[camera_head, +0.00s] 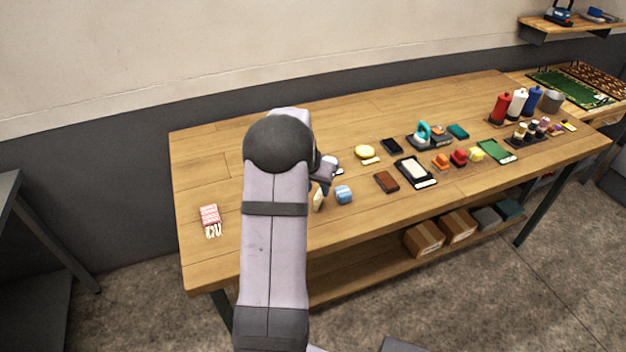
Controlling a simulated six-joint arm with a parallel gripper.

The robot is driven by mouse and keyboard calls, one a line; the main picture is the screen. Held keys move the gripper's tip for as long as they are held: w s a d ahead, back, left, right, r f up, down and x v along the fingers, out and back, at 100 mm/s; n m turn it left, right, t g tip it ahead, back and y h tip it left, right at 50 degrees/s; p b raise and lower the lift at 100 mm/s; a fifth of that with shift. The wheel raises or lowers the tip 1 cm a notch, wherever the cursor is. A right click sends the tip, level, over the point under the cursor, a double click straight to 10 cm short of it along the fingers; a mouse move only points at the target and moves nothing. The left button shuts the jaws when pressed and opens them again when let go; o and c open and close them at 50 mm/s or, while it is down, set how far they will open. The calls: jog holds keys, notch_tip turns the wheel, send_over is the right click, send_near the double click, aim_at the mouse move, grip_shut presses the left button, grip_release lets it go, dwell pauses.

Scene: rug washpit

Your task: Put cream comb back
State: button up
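My gripper (324,188) is over the front middle of the wooden table, partly hidden behind my own arm. A small cream piece (318,201), which may be the cream comb, shows just below and left of the gripper's dark end. It looks upright. I cannot tell whether the fingers touch it or hold it, as they are too small and partly covered. A light blue rounded block (343,194) sits just right of it. Something small and white (339,171) shows beside the wrist, partly hidden.
Red, white and blue bottles (518,102) stand far right. The left rear tabletop is clear.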

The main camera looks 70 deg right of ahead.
jog(key=b+v, duration=0.1)
jog(key=v, duration=0.6)
jog(key=shift+w, duration=0.1)
jog(key=w+a+f+n+y, duration=0.1)
jog(key=w+a+n, duration=0.3)
jog(key=a, duration=0.5)
jog(key=w+a+n+t+y, duration=0.15)
jog(key=w+a, duration=0.35)
jog(key=a, duration=0.5)
jog(key=w+a+f+n, duration=0.1)
jog(key=w+a+n, duration=0.35)
jog(key=a, duration=0.45)
jog(key=s+a+f+n+y, duration=0.1)
jog(key=s+a+n, duration=0.3)
jog(key=a, duration=0.7)
jog(key=s+a+f+n+g+y, duration=0.1)
jog(key=s+a+n, duration=0.3)
jog(key=a, duration=0.7)
jog(key=shift+f, duration=0.3)
jog(key=shift+g, duration=0.25)
